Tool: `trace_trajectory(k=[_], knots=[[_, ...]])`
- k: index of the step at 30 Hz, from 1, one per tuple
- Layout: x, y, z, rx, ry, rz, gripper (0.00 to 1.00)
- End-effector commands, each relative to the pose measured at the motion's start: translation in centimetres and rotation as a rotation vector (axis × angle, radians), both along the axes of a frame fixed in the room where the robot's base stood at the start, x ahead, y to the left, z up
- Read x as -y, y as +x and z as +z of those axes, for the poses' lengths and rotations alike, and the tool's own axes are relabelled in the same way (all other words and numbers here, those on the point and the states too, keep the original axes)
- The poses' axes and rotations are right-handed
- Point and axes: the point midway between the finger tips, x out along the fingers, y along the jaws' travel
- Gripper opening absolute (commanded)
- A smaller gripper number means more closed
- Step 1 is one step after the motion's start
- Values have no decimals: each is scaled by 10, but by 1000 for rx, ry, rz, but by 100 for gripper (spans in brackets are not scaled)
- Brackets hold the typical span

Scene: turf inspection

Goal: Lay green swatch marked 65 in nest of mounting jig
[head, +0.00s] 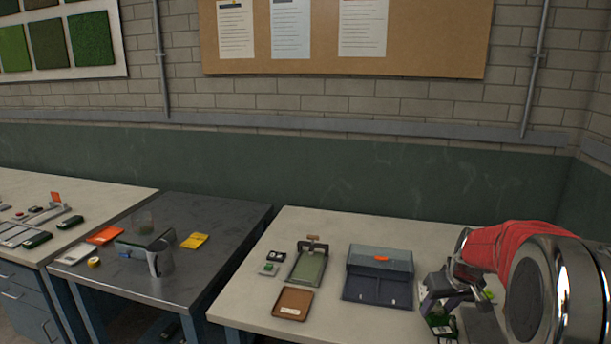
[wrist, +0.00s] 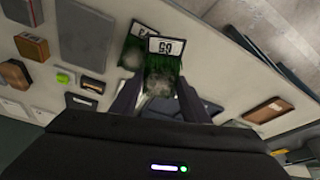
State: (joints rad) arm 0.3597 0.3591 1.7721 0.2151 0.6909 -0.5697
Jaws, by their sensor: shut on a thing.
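My gripper (wrist: 160,98) is shut on the green swatch marked 65 (wrist: 163,75), whose white label faces the wrist camera beyond the fingertips. A second green swatch (wrist: 137,38) with a partly covered label lies just behind it to the left. In the head view my gripper (head: 447,300) is low over the right end of the pale bench, with a dark green swatch (head: 438,326) by the fingers; its label is unreadable there. A framed fixture with a green bed and an end clamp (head: 307,265) stands left on this bench; I cannot tell for certain that it is the mounting jig.
A blue-grey case with an orange latch (head: 380,270) stands between the fixture and my gripper. A brown tray (head: 293,303) lies at the front edge, with small swatches (head: 271,262) behind it. A dark table (head: 200,275) adjoins on the left. A wall stands behind the benches.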

Motion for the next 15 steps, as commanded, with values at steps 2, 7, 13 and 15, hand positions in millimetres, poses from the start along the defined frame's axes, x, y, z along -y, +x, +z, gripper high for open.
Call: trace_trajectory(k=[2,7,13,15], knots=[[-27,-2,-7,-3,-3,-4,18],[-76,-9,-20,1,-6,-28,18],[-132,-24,-34,14,-4,-45,18],[-150,-29,-38,20,-1,-51,18]])
